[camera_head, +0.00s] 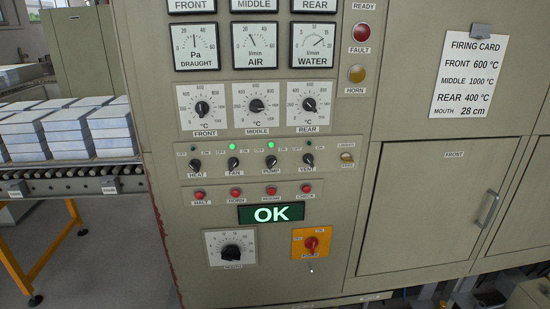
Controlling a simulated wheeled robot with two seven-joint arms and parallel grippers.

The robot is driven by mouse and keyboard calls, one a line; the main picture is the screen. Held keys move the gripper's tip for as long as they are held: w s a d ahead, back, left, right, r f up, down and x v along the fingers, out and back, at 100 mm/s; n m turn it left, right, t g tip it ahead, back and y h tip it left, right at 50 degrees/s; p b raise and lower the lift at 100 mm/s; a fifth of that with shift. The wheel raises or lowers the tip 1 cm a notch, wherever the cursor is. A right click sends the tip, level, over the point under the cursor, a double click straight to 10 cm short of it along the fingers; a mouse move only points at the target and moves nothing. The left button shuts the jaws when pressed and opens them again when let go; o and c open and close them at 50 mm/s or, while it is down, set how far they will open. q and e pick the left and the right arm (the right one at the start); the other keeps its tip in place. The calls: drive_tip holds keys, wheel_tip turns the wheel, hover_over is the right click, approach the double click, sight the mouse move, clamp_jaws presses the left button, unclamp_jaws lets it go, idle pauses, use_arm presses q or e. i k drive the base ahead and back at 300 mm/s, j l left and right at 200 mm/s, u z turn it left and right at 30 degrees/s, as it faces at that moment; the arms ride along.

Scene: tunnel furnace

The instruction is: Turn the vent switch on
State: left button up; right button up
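The vent switch (308,160) is a small black rotary knob with the label VENT under it. It is the rightmost knob in a row on the beige control panel (360,215). The lamp above it looks unlit. The fan switch (233,163) and the pump switch (270,161) each have a lit green lamp above them. The heat switch (195,165) at the left end has a dark lamp. The exact pointer angle of the vent knob is too small to tell. Neither of my grippers shows in the head view.
Red buttons (235,192) sit below the switches, with a green OK display (271,213) under them. A red knob on a yellow plate (310,243) is lower down. Temperature dials (257,105) are above. A roller conveyor (72,182) with stacked blocks stands at the left.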

sight(308, 159)
drive_tip(key=i+z, duration=0.45)
drive_tip(key=i+j+z, duration=0.2)
drive_tip(key=z, duration=0.3)
drive_tip(key=i+j, duration=0.05)
